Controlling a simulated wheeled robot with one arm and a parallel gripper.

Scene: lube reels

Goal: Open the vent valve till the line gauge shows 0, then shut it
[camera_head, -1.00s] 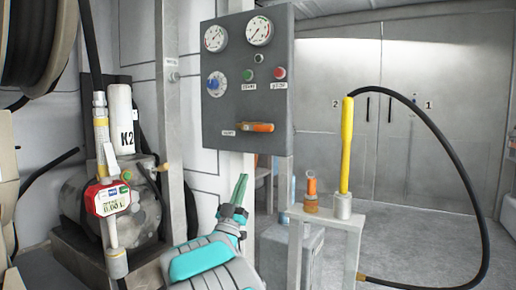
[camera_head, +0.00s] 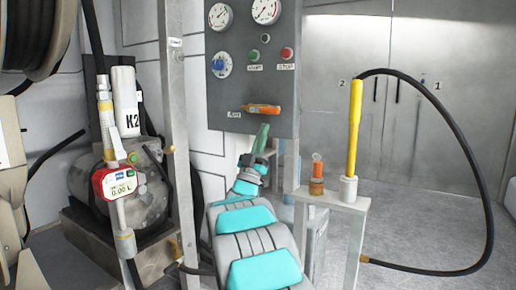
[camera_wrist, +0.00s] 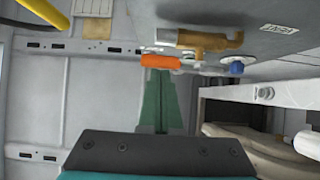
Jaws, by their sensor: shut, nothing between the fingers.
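The vent valve has an orange lever (camera_head: 263,110) lying roughly level, low on the grey control panel (camera_head: 290,95). In the wrist view the orange lever (camera_wrist: 162,62) sits just beyond my fingertips, beside a brass pipe body (camera_wrist: 208,42). My gripper (camera_head: 263,130) has green fingers, shut and empty, just below the lever; in the wrist view the gripper (camera_wrist: 160,78) looks close to it, and contact cannot be told. Two round gauges, a left gauge (camera_head: 220,17) and a right gauge (camera_head: 266,11), sit at the panel top; their readings are too small to tell.
A blue knob (camera_head: 218,65), green button (camera_head: 255,56) and red button (camera_head: 287,54) are on the panel. A yellow nozzle (camera_head: 354,125) with a black hose stands in a holder at right. A red meter (camera_head: 119,183) hangs at left. A steel post (camera_head: 177,130) stands left of the panel.

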